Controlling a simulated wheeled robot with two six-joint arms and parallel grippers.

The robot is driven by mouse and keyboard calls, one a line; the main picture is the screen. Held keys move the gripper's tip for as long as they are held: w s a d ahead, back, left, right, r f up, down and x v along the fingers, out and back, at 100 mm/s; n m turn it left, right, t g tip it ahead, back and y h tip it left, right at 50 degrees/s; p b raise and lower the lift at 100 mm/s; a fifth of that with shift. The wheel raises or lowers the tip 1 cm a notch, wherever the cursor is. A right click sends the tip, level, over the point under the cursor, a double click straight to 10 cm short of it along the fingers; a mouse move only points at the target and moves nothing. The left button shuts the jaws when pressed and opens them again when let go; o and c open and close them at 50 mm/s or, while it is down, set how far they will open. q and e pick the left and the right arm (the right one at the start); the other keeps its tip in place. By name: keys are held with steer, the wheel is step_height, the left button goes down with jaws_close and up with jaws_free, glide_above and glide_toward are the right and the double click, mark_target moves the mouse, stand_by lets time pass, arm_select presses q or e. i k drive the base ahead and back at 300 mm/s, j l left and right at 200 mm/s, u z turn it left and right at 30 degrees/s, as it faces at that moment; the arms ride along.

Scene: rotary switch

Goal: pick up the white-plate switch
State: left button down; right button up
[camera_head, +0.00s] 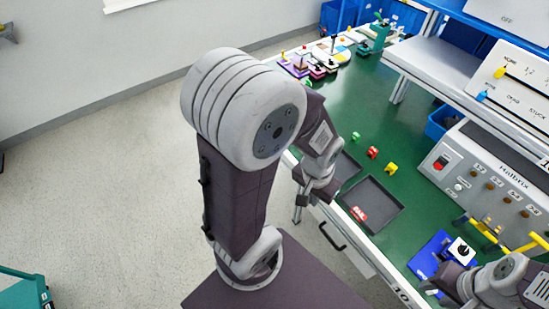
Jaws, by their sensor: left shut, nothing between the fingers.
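A switch with a white plate and a dark knob (461,250) sits on a blue pad (428,256) at the lower right of the green table. My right gripper (434,284) is just to the lower left of this switch. Its fingers are small and partly hidden by its own wrist, so I cannot tell whether it is open. My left gripper (299,209) is shut and empty, pointing down by the table's front edge, well to the left of the switch. More small switches (315,62) on coloured plates stand at the table's far end; their details are too small to tell.
A dark tray (386,222) holding a red item lies near the front edge. Green, red (373,153) and yellow small parts lie behind it. A grey control panel (492,180) with yellow handles stands at the right.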

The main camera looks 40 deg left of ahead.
mark_target(449, 252)
steer(key=u, duration=0.8)
steer(key=z, duration=1.65)
steer(key=i+j+u, duration=0.2)
steer(key=j+u, duration=0.25)
steer(key=j, duration=0.2)
steer(key=i+j+u, duration=0.2)
steer(key=k+j, duration=0.05)
steer(key=j, duration=0.05)
